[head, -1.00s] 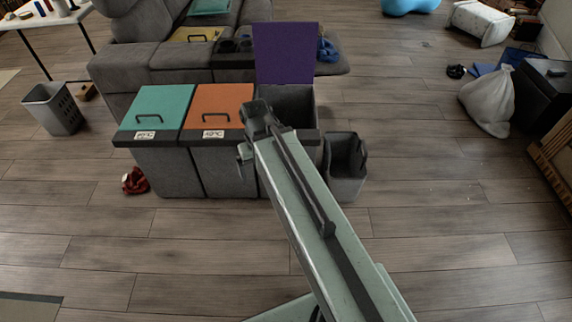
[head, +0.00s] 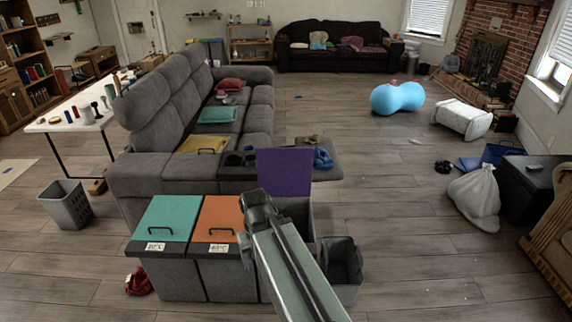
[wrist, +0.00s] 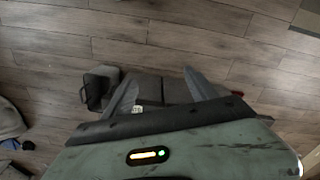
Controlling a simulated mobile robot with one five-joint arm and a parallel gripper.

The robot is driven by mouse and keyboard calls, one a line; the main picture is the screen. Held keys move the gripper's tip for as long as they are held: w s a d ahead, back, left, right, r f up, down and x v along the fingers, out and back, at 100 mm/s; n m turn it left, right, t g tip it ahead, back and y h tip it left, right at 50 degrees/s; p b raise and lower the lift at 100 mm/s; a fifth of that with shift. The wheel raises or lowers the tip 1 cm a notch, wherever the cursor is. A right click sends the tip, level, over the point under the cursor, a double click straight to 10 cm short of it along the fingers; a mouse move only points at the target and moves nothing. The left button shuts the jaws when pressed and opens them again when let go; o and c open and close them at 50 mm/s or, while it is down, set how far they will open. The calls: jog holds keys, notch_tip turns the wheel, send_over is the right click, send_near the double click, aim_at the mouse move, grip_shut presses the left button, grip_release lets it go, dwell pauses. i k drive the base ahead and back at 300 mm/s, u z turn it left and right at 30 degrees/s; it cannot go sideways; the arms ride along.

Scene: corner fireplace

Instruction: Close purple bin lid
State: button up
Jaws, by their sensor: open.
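The purple lid (head: 285,172) stands upright, open, at the back of the right-hand compartment of a grey three-part bin. That compartment (head: 296,207) is dark inside and partly hidden by my arm. The teal lid (head: 166,215) and orange lid (head: 218,217) beside it are closed. My gripper (head: 256,200) shows in front of the purple lid, overlapping its lower left in the picture; contact cannot be told. In the wrist view my gripper (wrist: 163,88) has its fingers spread with nothing held, and dark bin surfaces lie beyond.
A small dark open bin (head: 342,262) stands right of the three-part bin. The grey sofa (head: 160,165) is close behind. A red cloth (head: 139,283) lies at left, near a grey basket (head: 66,205). Floor at right is open up to a white bag (head: 475,198).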

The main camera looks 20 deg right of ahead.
aim_at(281, 172)
jog(key=z, duration=2.1)
jog(key=i, duration=4.65)
jog(key=u, duration=2.5)
jog(key=i, duration=2.1)
